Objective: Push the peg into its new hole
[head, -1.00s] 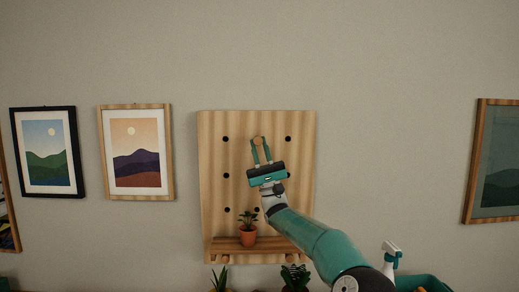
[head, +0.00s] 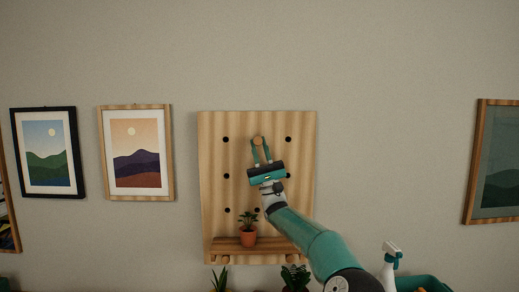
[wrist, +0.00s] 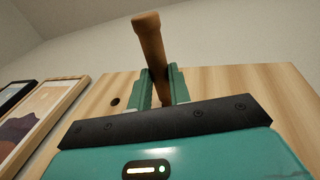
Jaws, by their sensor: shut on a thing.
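The wooden peg (head: 257,141) is between the fingertips of my gripper (head: 257,152), in front of the upper middle of the pegboard (head: 304,225). In the wrist view the brown peg (wrist: 150,42) sticks up past my gripper (wrist: 160,82), with its rounded end free. My gripper is shut on it, a teal finger on each side. Dark holes (head: 226,139) show on both sides of the board. One hole (wrist: 115,101) shows left of the fingers in the wrist view.
A shelf (head: 220,247) at the board's bottom holds a potted plant (head: 248,236), left of my arm. Framed pictures (head: 136,152) hang on the left and one (head: 495,165) on the right. A spray bottle (head: 391,263) stands at the lower right. The wall above is clear.

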